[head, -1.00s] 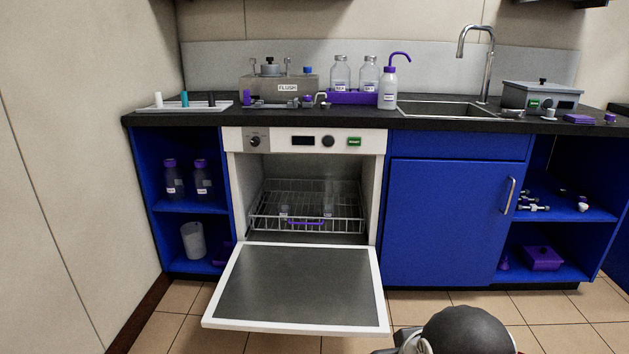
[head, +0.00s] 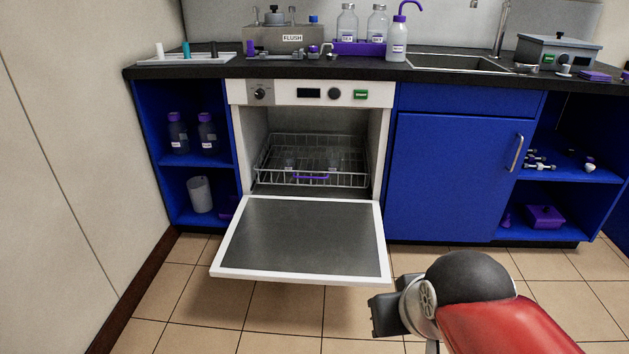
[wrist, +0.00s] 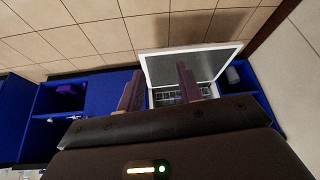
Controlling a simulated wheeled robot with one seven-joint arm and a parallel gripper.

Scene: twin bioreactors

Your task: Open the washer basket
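The washer (head: 312,92) has its door (head: 300,238) folded down flat in front of it. Its wire basket (head: 345,180) sits inside the chamber and has a purple handle (head: 310,177) at its front. Some clear glassware stands in the basket. In the wrist view the open door (wrist: 190,66) and part of the basket (wrist: 180,95) show beyond my gripper (wrist: 159,80). The two fingers are apart with nothing between them, and the gripper is away from the basket. My arm shows at the lower right of the head view.
A blue cabinet (head: 455,180) stands right of the washer, and open blue shelves with bottles (head: 178,135) stand left. The black counter (head: 290,68) above carries a flush unit (head: 285,38) and bottles. The tiled floor (head: 270,325) before the door is clear.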

